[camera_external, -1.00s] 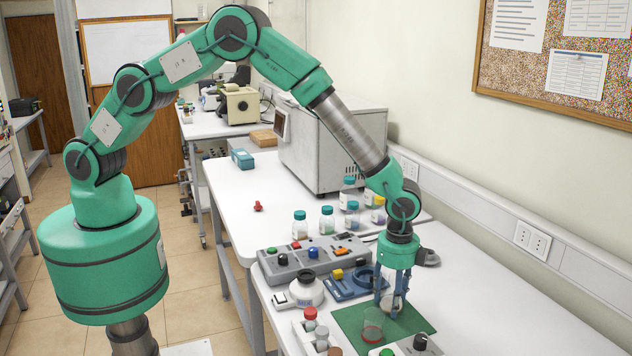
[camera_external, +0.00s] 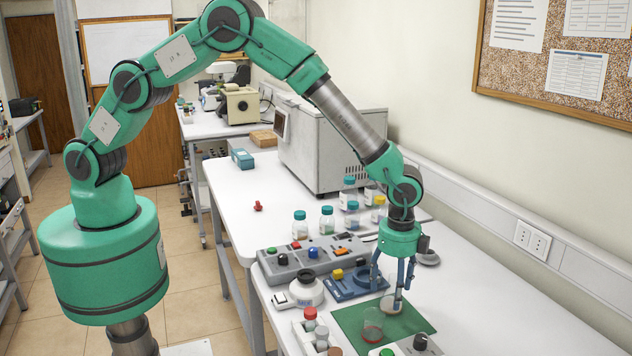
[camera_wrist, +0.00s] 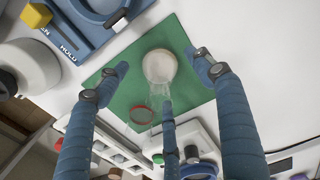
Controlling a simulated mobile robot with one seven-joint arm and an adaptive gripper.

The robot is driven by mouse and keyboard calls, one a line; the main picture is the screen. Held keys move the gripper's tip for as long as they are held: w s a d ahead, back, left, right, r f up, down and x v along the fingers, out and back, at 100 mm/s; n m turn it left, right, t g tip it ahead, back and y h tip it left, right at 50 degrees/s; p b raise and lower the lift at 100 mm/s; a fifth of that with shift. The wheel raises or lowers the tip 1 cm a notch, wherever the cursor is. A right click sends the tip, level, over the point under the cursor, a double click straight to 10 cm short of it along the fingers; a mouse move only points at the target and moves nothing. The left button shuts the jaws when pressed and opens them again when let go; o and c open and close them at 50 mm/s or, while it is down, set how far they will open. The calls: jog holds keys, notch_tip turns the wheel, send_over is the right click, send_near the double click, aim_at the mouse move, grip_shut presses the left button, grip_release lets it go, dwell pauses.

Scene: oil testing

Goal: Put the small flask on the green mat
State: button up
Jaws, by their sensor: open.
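The small flask (camera_external: 387,305), clear with pale contents, appears to stand on the green mat (camera_external: 408,327), near its back edge. It also shows in the wrist view (camera_wrist: 160,67) over the mat (camera_wrist: 187,88). My gripper (camera_external: 393,290) is open around the flask. In the wrist view, its blue fingers (camera_wrist: 163,95) are spread, with gaps between them and the flask's body. One finger lies close to the clear neck, and I cannot tell whether they touch. The flask's lower part is partly hidden by a finger in the external view.
A red-rimmed glass beaker (camera_external: 373,326) stands on the mat, left of the flask. A blue device (camera_external: 345,290) lies behind the mat, and a grey control box (camera_external: 318,258) is farther back. A rack with capped vials (camera_external: 310,326) is at front left.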

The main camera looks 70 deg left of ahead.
notch_tip(320, 180, up, 9)
jog(key=shift+f, duration=0.15)
dwell(0.4)
dwell(0.4)
